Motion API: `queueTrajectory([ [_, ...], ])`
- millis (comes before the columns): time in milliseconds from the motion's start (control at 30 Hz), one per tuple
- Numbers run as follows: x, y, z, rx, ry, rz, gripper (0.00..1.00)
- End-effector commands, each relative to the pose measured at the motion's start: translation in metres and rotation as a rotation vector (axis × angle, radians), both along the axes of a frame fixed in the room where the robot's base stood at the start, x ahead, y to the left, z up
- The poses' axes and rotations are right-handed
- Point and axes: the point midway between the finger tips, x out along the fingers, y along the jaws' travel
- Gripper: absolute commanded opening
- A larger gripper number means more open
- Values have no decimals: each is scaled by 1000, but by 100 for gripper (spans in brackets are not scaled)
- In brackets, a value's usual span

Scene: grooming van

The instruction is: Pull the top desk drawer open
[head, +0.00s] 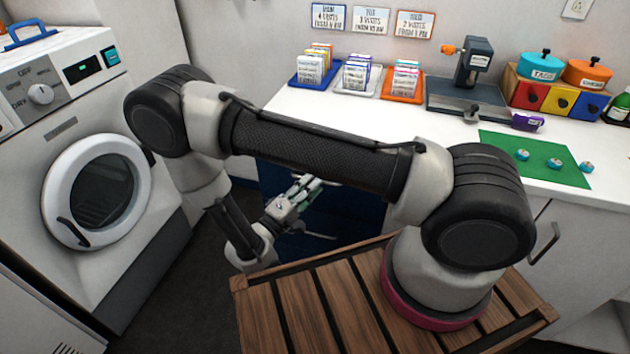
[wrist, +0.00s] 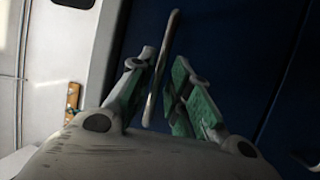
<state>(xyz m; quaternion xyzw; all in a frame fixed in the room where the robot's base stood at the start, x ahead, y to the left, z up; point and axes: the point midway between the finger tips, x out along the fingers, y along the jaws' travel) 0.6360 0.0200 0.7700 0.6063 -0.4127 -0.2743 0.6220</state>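The blue desk drawer unit (head: 352,222) stands under the white counter, partly hidden behind my arm in the head view. My gripper (head: 305,186) is at its upper front. In the wrist view, a dark blue drawer front (wrist: 222,40) fills the right side. A thin metal bar handle (wrist: 168,50) runs between the two spread fingers of my gripper (wrist: 163,65). The fingers look apart from the bar, with a gap on each side. I cannot tell how deep the bar sits between them. The drawer looks closed.
A white washing machine (head: 85,150) stands at the left. The counter (head: 455,150) holds card racks, a green mat (head: 535,160) and canisters. A wooden slatted top (head: 300,310) lies below my arm. Dark floor (head: 195,300) is free between the washer and the slatted top.

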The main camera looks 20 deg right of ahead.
Motion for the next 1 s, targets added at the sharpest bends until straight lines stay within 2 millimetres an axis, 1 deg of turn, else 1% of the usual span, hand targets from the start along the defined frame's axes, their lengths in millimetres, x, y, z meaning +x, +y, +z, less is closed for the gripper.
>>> queueTrajectory([
  [33,4,-7,2,-1,1,-4,19],
  [100,8,-14,3,0,1,-4,19],
  [200,12,-20,4,1,1,-2,19],
  [500,13,-22,5,0,1,-1,19],
  [567,13,-22,5,0,1,-1,8],
  [600,13,-22,5,0,1,-1,1],
  [633,13,-22,5,0,1,-1,0],
  [1000,11,-20,4,0,1,0,0],
])
